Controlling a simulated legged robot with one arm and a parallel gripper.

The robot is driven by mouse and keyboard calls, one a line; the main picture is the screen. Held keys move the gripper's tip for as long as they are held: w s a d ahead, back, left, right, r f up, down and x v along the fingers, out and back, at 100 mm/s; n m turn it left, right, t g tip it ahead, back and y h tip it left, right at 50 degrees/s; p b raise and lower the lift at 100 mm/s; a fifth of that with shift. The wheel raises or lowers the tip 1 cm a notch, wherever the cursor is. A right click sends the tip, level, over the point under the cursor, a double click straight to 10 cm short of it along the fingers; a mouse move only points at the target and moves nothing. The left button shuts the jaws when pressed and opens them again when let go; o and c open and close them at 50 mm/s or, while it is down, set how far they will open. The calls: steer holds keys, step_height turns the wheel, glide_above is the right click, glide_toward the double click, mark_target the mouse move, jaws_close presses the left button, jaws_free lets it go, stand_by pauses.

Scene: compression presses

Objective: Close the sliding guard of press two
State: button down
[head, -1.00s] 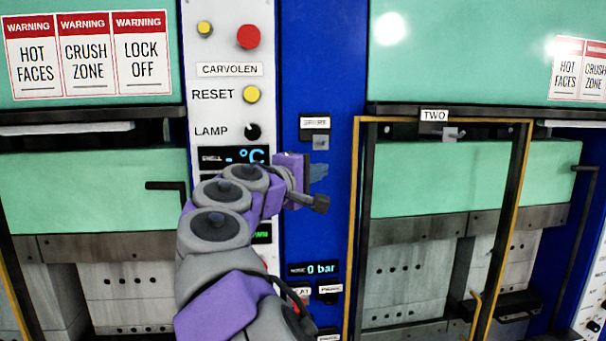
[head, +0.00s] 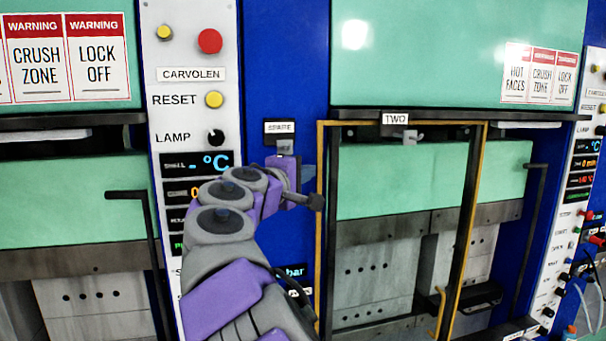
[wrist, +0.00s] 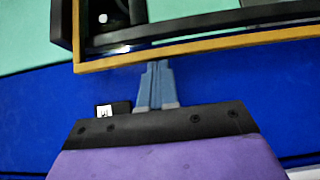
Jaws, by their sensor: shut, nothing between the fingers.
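The guard of press two is a clear panel in a yellow-edged frame (head: 482,200) in the head view. It stands in front of the left and middle part of the press, under the TWO label (head: 395,118). The right part of the press opening shows uncovered beyond it. A yellow handle (head: 439,308) is low near the frame's right side. My gripper (head: 308,173) is at the left of the frame, in front of the blue panel. In the wrist view my blue fingers (wrist: 156,82) are together and empty, their tips close to the yellow edge (wrist: 190,47); contact cannot be told.
A control panel (head: 190,110) with buttons and displays stands behind my arm. Another press (head: 65,205) is at the left. A second control panel with knobs and hoses (head: 580,200) is at the far right. A dark bent rod (head: 530,230) stands right of the guard.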

mark_target(472, 160)
steer(key=w+d+p, duration=0.2)
steer(key=w+d, duration=0.2)
steer(key=d, duration=1)
steer(key=w+d+p, duration=0.1)
steer(key=w+d, duration=0.4)
steer(key=d, duration=0.9)
steer(key=w+d+p, duration=0.2)
steer(key=w+d, duration=0.2)
steer(key=d, duration=1)
steer(key=shift+w+d+p, duration=0.2)
steer(key=shift+w+p, duration=0.1)
steer(key=shift+r, duration=0.1)
steer(key=shift+a, duration=0.15)
steer(key=shift+d, duration=0.2)
